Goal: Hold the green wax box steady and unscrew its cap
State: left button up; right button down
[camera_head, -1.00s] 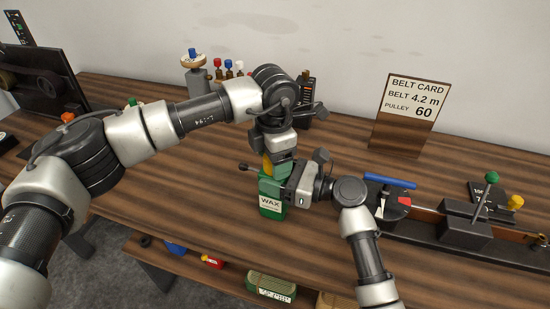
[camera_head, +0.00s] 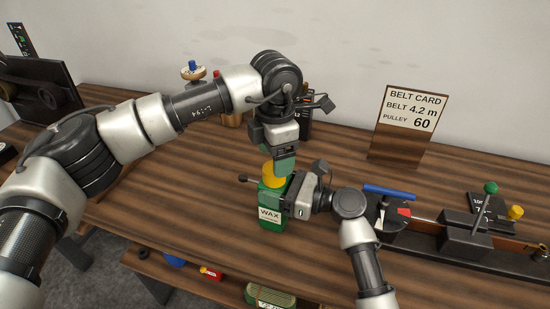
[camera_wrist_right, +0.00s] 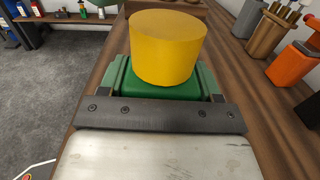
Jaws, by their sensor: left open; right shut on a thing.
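The green wax box (camera_head: 270,213) stands upright on the wooden bench, with a white WAX label facing the front. Its yellow cap (camera_head: 274,178) sits on top; the cap also shows large in the right wrist view (camera_wrist_right: 167,48). My right gripper (camera_head: 275,197) is shut on the box from the right side, below the cap. In the right wrist view its green fingers flank the green box (camera_wrist_right: 160,82). My left gripper (camera_head: 282,163) points down just above and behind the cap, open. Whether its fingertips touch the cap I cannot tell.
A belt card (camera_head: 408,120) stands at the back right. A black fixture with a blue bar (camera_head: 390,190) and a green-knobbed lever (camera_head: 490,188) fills the right side. A dark panel stands far left. A shelf below holds several items.

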pick_arm(q)
notch_tip(320, 180, up, 3)
jog(key=m, duration=0.3)
jog(key=shift+f, duration=0.15)
jog(key=shift+w+a+f, duration=0.1)
jog(key=shift+f, duration=3.75)
jog(key=c, duration=0.9)
jog(key=shift+n, duration=1.1)
jog(key=shift+r, duration=0.1)
jog(key=shift+r, duration=1.05)
jog(key=shift+r, duration=0.1)
